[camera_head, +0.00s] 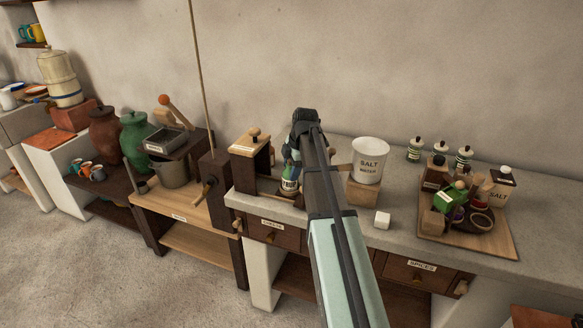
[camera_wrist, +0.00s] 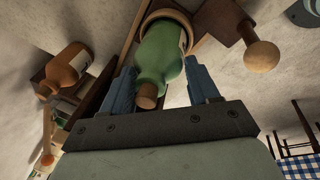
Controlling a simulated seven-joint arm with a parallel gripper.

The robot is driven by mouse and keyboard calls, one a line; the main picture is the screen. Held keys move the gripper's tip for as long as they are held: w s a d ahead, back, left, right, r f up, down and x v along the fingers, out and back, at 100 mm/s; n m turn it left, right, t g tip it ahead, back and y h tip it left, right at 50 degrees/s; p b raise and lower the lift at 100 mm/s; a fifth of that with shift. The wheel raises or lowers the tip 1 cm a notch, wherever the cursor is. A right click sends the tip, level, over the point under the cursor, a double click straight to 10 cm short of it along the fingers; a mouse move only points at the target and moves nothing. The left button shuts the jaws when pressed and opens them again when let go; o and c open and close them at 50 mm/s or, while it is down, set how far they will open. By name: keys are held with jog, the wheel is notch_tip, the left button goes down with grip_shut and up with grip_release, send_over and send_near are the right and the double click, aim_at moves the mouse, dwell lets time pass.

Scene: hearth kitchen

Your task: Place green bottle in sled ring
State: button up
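The green bottle (camera_wrist: 160,50) has a cork and a pale label. In the wrist view it lies between my two blue fingers, cork end toward the palm. My gripper (camera_wrist: 164,68) is open, with a gap between the bottle and the right finger. The tan sled ring (camera_wrist: 168,14) curves around the bottle's far end, which looks inside it; its seating is hidden. In the head view the bottle (camera_head: 289,184) stands at the wooden sled on the counter, below my gripper, partly hidden by my arm.
A wooden block with a knob (camera_head: 249,146) stands left of the bottle. A board (camera_head: 500,242) of spice items lies further right.

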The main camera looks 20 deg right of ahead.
jog(key=o, duration=0.4)
jog(key=shift+c, duration=0.2)
jog(key=shift+r, duration=0.15)
jog(key=v, duration=1.2)
